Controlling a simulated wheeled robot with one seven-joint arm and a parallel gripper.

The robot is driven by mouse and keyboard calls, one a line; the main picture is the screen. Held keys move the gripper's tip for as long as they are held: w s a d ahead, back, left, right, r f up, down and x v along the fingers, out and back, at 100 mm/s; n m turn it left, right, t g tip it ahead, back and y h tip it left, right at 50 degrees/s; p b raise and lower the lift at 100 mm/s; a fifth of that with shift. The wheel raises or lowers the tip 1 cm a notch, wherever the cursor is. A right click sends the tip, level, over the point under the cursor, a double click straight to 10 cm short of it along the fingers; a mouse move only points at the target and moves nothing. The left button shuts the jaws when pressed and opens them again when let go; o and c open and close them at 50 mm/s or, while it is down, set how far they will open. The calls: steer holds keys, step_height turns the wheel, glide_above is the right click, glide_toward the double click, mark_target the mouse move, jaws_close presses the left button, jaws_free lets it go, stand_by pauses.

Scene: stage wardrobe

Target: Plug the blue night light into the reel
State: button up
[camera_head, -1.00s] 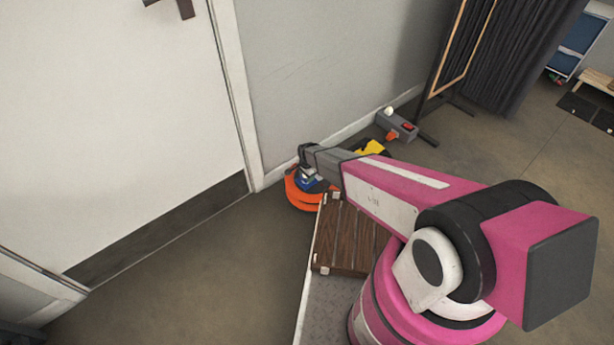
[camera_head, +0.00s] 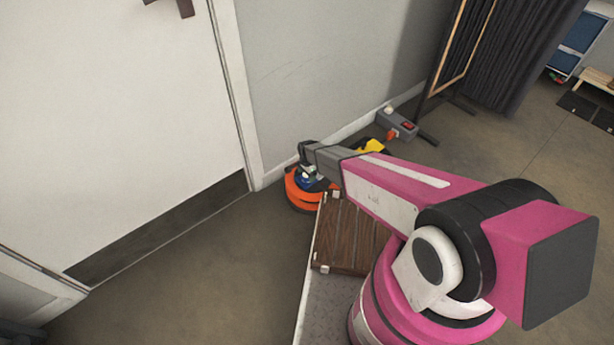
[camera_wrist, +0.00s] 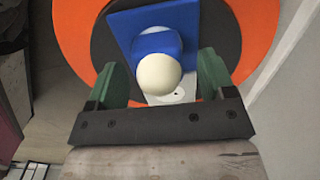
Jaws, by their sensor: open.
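The orange reel (camera_head: 303,200) stands on the floor by the door frame, and its orange rim (camera_wrist: 262,50) and dark centre fill the upper wrist view. The blue night light (camera_wrist: 157,42), with a round cream bulb, is at the reel's dark centre, in front of a blue panel (camera_wrist: 125,25). Whether its prongs are seated cannot be seen. My gripper (camera_wrist: 160,75) is open, its green fingers either side of the bulb with gaps on both sides. In the head view my gripper (camera_head: 308,168) is over the reel and partly hides it.
A grey power strip (camera_head: 398,124) with a red switch, a white bulb and an orange plug lies by the wall. A yellow object (camera_head: 373,147) is partly behind my arm. A wooden slatted surface (camera_head: 345,240) is close to the reel. Floor left of the reel is clear.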

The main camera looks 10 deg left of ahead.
step_height(320, 180, up, 9)
steer(key=shift+r, duration=0.2)
stand_by(0.5)
